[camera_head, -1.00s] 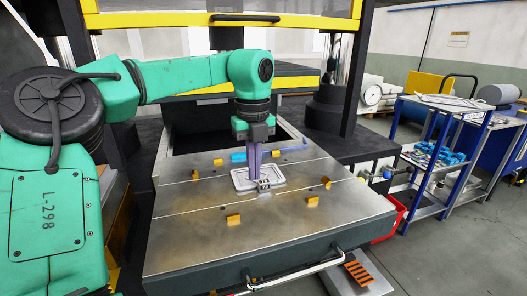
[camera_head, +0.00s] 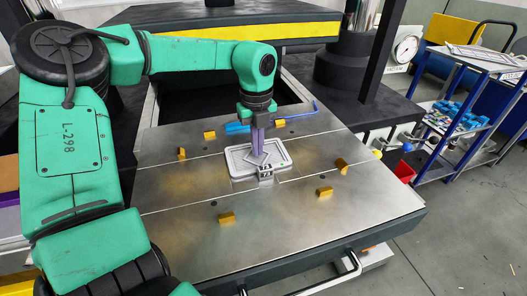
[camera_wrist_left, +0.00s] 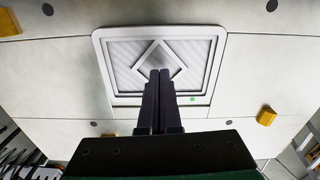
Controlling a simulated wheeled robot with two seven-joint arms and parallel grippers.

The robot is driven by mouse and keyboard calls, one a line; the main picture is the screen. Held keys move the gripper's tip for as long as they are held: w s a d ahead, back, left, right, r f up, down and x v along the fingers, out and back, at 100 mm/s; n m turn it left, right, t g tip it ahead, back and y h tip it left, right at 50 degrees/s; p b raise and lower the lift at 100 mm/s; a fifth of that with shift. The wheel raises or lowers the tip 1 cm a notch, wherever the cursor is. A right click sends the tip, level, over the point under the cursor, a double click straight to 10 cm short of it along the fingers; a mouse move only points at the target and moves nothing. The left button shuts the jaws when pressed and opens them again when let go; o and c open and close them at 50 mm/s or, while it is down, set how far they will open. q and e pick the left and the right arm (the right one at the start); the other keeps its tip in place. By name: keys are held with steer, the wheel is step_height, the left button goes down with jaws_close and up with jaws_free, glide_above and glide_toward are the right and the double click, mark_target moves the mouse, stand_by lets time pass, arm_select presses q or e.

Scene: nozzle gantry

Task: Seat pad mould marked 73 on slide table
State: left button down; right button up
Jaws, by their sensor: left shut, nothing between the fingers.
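The pad mould (camera_head: 278,161) is a light grey rectangular tray lying flat on the metal slide table (camera_head: 190,215). A small dark-marked tag shows on its front edge; I cannot read the number surely. In the left wrist view the mould (camera_wrist_left: 206,70) has a raised rim and a diamond shape in its middle, with a green dot at one corner. My left gripper (camera_head: 258,154) points down over the mould with its purple fingers together and nothing between them. In the wrist view the closed fingertips (camera_wrist_left: 160,74) overlap the diamond; I cannot tell whether they touch it. My right gripper is not in view.
Several yellow blocks, one at the front (camera_head: 227,218), stand on the table around the mould. A dark press column (camera_head: 345,66) stands at the back right, and a blue shelf cart (camera_head: 455,125) farther right.

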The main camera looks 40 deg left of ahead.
mark_target(267, 165)
arm_select(q)
steer(key=s+d, duration=0.1)
steer(key=s+d+p, duration=0.1)
steer(key=d, duration=0.1)
steer(key=shift+s+d+r+p, duration=0.1)
steer(key=shift+d+r+p, duration=0.05)
steer(key=shift+d+p, duration=0.15)
steer(key=shift+s+d, duration=0.1)
steer(key=shift+f+b, duration=0.3)
steer(key=shift+b, duration=0.05)
steer(key=shift+s+d+b, duration=0.4)
steer(key=shift+d+b, duration=0.35)
steer(key=shift+b, duration=0.2)
steer(key=shift+d+r, duration=0.1)
steer(key=shift+r, duration=0.1)
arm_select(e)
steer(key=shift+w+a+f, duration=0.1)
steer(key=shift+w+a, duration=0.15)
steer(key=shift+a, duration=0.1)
